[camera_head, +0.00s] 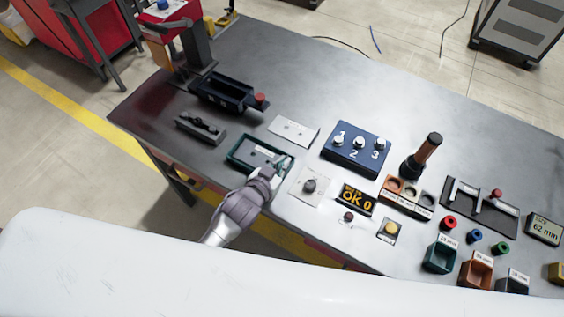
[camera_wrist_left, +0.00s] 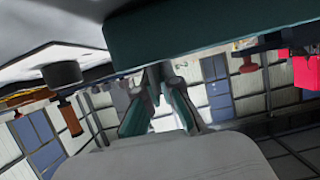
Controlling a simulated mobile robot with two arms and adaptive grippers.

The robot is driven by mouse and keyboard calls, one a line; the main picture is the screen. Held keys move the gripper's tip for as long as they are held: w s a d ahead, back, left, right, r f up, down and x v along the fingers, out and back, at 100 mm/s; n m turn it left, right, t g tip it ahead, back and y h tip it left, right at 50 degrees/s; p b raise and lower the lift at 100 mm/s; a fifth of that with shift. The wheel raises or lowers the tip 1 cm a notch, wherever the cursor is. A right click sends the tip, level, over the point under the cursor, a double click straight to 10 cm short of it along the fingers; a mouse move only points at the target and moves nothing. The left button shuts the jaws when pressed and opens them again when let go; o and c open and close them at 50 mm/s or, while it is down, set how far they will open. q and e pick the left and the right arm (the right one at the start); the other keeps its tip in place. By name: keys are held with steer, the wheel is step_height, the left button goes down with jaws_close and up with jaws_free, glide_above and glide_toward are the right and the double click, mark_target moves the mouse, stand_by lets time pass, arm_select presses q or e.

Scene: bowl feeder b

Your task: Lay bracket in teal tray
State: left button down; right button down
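The teal tray (camera_head: 233,160) is a shallow dark-green rectangle left of the middle of the bench. A flat grey piece with a small dark spot (camera_head: 256,152), which looks like the bracket, lies inside its rim. My left gripper (camera_head: 279,168) is at the tray's right end and hides that corner. In the left wrist view the two fingers (camera_wrist_left: 158,78) come close together at their tips, below a dark teal wall (camera_wrist_left: 210,28). No held piece can be made out, and I cannot tell the gap between the tips. My right gripper is not in view.
A light grey plate (camera_head: 293,131) lies behind the tray and a dark fixture (camera_head: 201,128) to its left. A blue box with numbered buttons (camera_head: 356,149) stands to the right. A pale plate with a dark knob (camera_head: 309,186) sits close to the gripper's right. The back right bench is clear.

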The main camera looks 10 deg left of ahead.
arm_select(q)
steer(key=shift+f+b, duration=0.35)
steer(key=shift+f, duration=0.25)
steer(key=c, duration=1.2)
jaws_free()
steer(key=shift+c, duration=0.2)
steer(key=shift+f, duration=0.1)
steer(key=v, duration=1.2)
